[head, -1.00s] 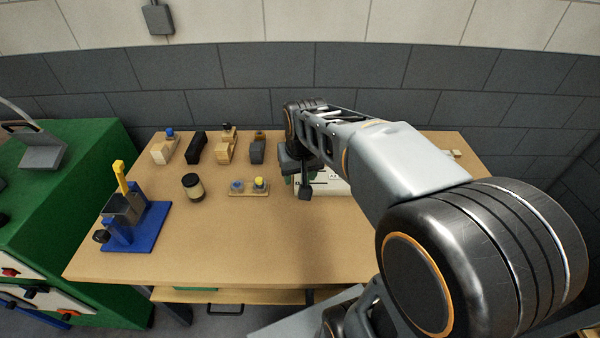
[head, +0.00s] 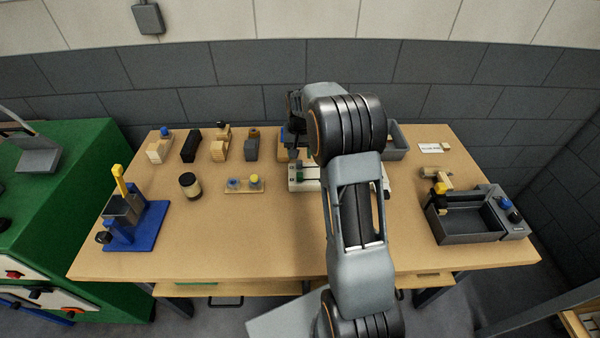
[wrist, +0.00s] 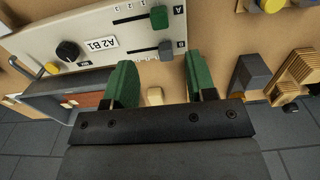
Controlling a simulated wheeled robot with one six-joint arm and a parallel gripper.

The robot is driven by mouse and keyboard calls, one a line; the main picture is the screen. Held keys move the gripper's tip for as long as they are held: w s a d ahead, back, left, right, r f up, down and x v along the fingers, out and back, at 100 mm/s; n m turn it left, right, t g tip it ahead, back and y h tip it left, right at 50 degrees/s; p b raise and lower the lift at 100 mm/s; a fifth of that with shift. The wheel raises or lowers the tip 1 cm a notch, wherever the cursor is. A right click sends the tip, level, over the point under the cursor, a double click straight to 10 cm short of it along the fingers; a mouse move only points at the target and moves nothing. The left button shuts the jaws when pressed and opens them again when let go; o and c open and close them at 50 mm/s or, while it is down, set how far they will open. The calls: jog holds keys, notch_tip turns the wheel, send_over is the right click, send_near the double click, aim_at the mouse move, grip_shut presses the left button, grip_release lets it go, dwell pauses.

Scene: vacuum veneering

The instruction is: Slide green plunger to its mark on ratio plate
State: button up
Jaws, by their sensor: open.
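The pale ratio plate (head: 313,187) lies on the bench behind my arm, partly hidden. In the wrist view the plate (wrist: 105,18) shows two dark slots marked A and B, with an upper slider knob (wrist: 158,17) and a lower slider knob (wrist: 165,47). A small green patch (head: 300,174) shows at the plate's left end in the head view. My gripper (wrist: 160,84) is open, with green-faced fingers apart and nothing gripped. It is above the plate's far edge, beside the B slot.
A grey tray (head: 397,142) stands behind the plate. Grey and wooden blocks (head: 252,148) line the back, left of my gripper. A holder (head: 243,188) with blue and yellow knobs sits left of the plate.

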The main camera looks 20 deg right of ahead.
aim_at(300, 173)
notch_tip(300, 173, down, 10)
jog(key=shift+f+p, duration=0.1)
jog(key=shift+p, duration=0.6)
jog(key=shift+c, duration=0.3)
grip_shut()
